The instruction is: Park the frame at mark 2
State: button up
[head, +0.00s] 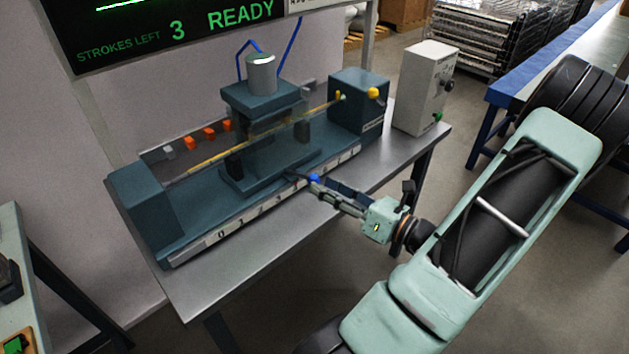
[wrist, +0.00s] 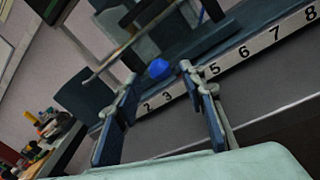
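The frame (head: 262,98) is a dark teal carriage with a silver cylinder on top, standing mid-bed on the long teal machine (head: 195,220). A blue knob (head: 313,178) sticks out at its front; the knob also shows in the wrist view (wrist: 158,69). The white numbered scale (head: 240,228) runs along the machine's front edge. The frame's exact mark is unclear.
A dark display (head: 165,30) reads "STROKES LEFT 3 READY". A grey control box (head: 425,88) stands at the table's right.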

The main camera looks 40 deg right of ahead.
jog(key=shift+x, duration=2.15)
jog(key=shift+c, duration=0.5)
grip_shut()
